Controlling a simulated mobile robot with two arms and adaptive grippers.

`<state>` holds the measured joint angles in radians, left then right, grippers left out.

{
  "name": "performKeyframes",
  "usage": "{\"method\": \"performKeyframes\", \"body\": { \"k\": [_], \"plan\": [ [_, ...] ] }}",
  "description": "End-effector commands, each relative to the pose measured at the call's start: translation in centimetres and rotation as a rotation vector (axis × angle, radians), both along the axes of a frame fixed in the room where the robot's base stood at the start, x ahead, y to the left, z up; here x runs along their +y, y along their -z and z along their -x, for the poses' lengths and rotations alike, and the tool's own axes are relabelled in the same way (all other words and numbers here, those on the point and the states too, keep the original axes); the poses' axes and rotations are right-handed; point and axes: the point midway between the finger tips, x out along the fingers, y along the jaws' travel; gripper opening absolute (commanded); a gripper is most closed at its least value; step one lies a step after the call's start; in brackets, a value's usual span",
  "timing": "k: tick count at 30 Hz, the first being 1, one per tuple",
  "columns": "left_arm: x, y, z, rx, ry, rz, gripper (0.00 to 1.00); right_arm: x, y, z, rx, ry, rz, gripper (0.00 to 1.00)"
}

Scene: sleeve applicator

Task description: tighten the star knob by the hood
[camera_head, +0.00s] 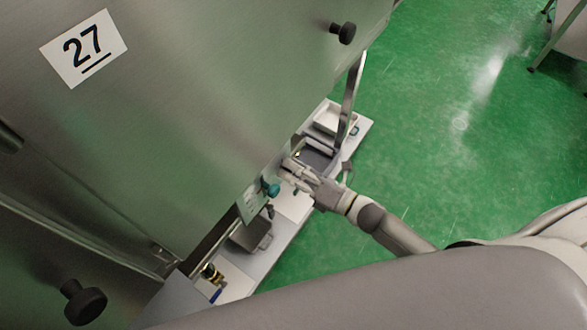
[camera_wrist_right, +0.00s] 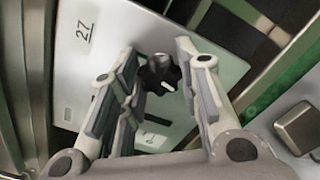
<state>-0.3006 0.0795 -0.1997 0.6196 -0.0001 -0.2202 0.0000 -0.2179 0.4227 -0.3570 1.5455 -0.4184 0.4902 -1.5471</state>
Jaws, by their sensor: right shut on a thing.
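The dark star knob (camera_wrist_right: 158,73) with a white mark shows in the wrist view, on a light metal panel (camera_wrist_right: 190,30) labelled 27. My right gripper (camera_wrist_right: 160,72) has a finger on each side of the knob and is shut on it. In the head view my right gripper (camera_head: 288,170) is at the lower edge of the large metal hood (camera_head: 190,110), and the star knob cannot be made out there. My left gripper is not in view.
Black knobs (camera_head: 345,32) (camera_head: 83,302) stick out from the metal panels. A narrow white bench (camera_head: 240,279) below holds a white tray (camera_head: 332,119) and small parts.

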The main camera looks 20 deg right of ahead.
Motion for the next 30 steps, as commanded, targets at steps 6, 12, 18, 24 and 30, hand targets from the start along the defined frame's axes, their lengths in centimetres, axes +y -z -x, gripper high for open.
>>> {"method": "performKeyframes", "body": {
  "k": [6,12,18,24,30],
  "plan": [
    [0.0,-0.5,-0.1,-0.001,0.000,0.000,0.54,-0.1,-0.1,0.0,0.127,0.001,-0.161,0.08],
    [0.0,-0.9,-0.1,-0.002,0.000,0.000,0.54,-0.1,0.0,0.0,0.244,0.001,-0.310,0.08],
    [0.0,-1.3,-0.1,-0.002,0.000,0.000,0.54,-0.1,0.0,0.0,0.360,0.001,-0.460,0.08],
    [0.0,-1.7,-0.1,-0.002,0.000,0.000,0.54,-0.1,0.0,-0.1,0.477,0.002,-0.610,0.08],
    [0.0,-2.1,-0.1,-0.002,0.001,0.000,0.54,-0.1,0.0,0.0,0.595,0.003,-0.759,0.08]
  ]
}}
